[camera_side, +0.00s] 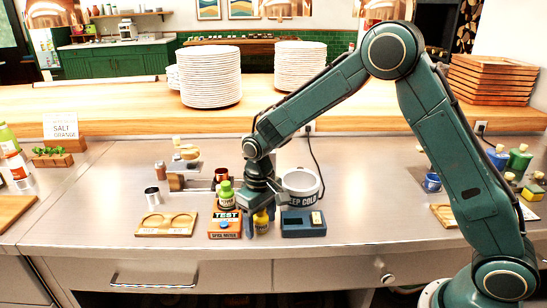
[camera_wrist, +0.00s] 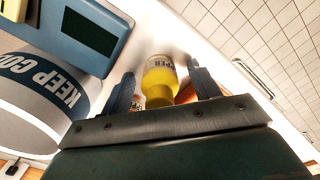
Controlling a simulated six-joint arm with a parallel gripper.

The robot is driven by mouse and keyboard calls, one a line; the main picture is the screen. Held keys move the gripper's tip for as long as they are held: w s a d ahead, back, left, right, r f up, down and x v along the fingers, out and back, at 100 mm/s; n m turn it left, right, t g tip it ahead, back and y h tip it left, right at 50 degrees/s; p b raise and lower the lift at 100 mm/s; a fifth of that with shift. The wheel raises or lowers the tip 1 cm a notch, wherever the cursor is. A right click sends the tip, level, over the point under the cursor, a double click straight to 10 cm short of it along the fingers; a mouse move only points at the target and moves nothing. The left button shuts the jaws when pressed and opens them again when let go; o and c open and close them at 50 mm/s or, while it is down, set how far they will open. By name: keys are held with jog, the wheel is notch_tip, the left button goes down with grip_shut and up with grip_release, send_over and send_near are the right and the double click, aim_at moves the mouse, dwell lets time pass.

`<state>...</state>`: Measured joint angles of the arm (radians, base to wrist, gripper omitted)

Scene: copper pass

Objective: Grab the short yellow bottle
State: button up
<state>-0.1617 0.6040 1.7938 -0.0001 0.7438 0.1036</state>
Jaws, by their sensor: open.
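The short yellow bottle (camera_side: 261,220) stands on the steel counter, right of an orange and dark block marked TEST. In the wrist view the yellow bottle (camera_wrist: 160,80) shows between the two blue fingers, with dark lettering on its pale label. My gripper (camera_side: 260,212) points down over the bottle, with its fingers on either side of it. The gripper (camera_wrist: 160,92) is open, and gaps show between the bottle and both fingers. The fingers partly hide the bottle in the side view.
A blue device (camera_side: 303,224) and a KEEP COLD container (camera_side: 300,184) are close on the right. A wooden holder with two rings (camera_side: 167,224) lies further left.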

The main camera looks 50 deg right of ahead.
jog(key=c, duration=1.1)
jog(key=shift+r, duration=0.1)
notch_tip(320, 180, up, 20)
dwell(0.7)
